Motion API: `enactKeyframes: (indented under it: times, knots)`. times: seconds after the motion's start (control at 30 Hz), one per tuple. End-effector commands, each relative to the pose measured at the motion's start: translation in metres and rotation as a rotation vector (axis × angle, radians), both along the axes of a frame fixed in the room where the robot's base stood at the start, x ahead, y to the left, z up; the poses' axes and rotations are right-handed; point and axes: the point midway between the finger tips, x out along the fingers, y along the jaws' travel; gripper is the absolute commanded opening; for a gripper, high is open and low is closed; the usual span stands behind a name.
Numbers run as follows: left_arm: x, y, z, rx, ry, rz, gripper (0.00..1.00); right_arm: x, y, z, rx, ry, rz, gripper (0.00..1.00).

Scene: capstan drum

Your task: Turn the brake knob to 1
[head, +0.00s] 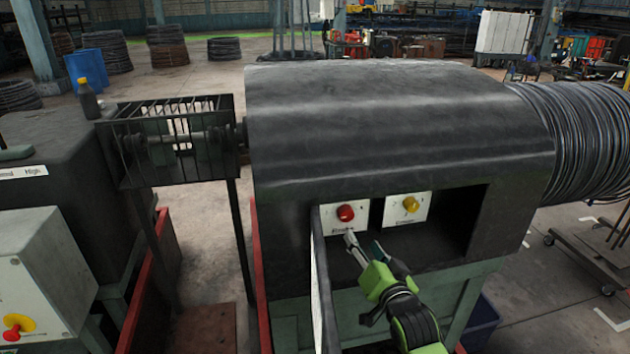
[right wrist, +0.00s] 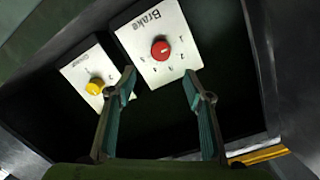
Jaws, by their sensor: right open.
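The red brake knob (head: 345,213) is on a white plate in the recess of the dark machine housing. In the right wrist view, the knob (right wrist: 160,49) sits on a plate labelled "Brake" with small numbers around it; I cannot tell which one it points to. My right gripper (head: 363,243) is open and empty, just below the plate in the head view. In the right wrist view, its two fingers (right wrist: 158,84) are spread below the knob, one to each side, apart from it. My left gripper is not in view.
A yellow knob (head: 411,204) is on a second white plate beside the brake plate. An open panel door (head: 319,280) stands left of my right gripper. The dark housing (head: 400,110) overhangs the recess. A coil of wire (head: 580,140) is at the right.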

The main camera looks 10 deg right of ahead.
Motion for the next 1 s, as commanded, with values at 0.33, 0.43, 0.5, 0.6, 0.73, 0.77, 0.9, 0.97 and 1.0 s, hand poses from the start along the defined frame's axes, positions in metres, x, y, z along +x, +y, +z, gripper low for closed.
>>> enactKeyframes:
  times: [0.33,0.43,0.5,0.6,0.73,0.77,0.9,0.97,1.0]
  knots:
    - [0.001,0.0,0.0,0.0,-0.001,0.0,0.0,-0.138,0.017,-0.118,-0.289,0.474,0.115,0.47]
    - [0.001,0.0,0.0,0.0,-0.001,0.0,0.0,-0.196,0.021,-0.144,-0.384,0.634,0.187,0.47]
    - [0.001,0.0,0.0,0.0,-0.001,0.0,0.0,-0.231,0.022,-0.156,-0.434,0.724,0.233,0.47]
    - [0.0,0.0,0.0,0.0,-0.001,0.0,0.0,-0.272,0.023,-0.167,-0.489,0.825,0.293,0.47]
    - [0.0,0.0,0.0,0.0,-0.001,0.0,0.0,-0.319,0.024,-0.174,-0.543,0.935,0.366,0.47]
    - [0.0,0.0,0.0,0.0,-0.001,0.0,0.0,-0.329,0.024,-0.175,-0.554,0.957,0.383,0.47]
    - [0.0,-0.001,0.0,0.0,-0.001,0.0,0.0,-0.375,0.024,-0.176,-0.599,1.058,0.462,0.47]
    - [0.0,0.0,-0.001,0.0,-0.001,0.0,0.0,-0.388,0.024,-0.181,-0.612,1.09,0.488,0.47]
    - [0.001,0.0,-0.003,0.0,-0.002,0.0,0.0,-0.383,0.025,-0.193,-0.61,1.09,0.485,0.47]
